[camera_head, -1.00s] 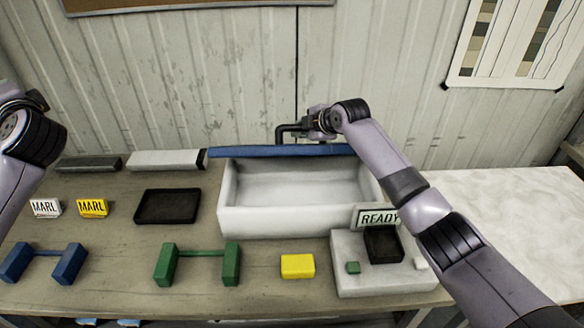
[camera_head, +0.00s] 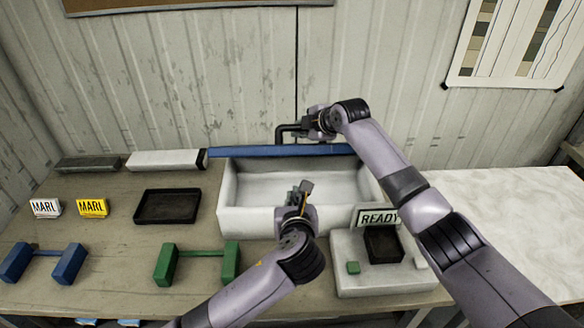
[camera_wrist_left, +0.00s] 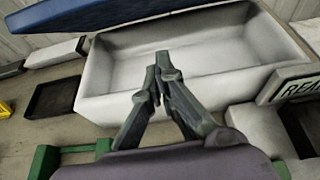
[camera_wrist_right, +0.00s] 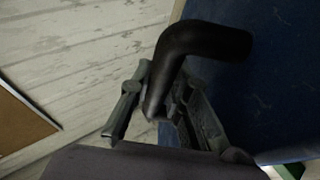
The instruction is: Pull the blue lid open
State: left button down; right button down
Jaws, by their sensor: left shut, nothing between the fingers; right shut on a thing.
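The blue lid (camera_head: 240,152) stands raised along the back edge of the white box (camera_head: 240,222). The box is open and looks empty inside. The lid's black handle (camera_head: 283,130) sticks up behind it, and it also shows in the right wrist view (camera_wrist_right: 205,42) against the lid's blue face (camera_wrist_right: 262,95). My right gripper (camera_head: 305,127) is shut on the handle. My left gripper (camera_head: 303,188) is shut and empty over the front part of the box opening. In the left wrist view its fingertips (camera_wrist_left: 163,68) touch each other above the box.
A READY sign (camera_head: 379,217) and a white block with a black recess (camera_head: 350,283) stand at the front right. Wall close behind the box.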

pick_arm(q)
jog(key=w, duration=1.1)
jog(key=shift+w+d+f, duration=0.15)
jog(key=shift+w+f, duration=0.05)
jog(key=shift+f, duration=0.05)
jog(key=shift+r, duration=0.1)
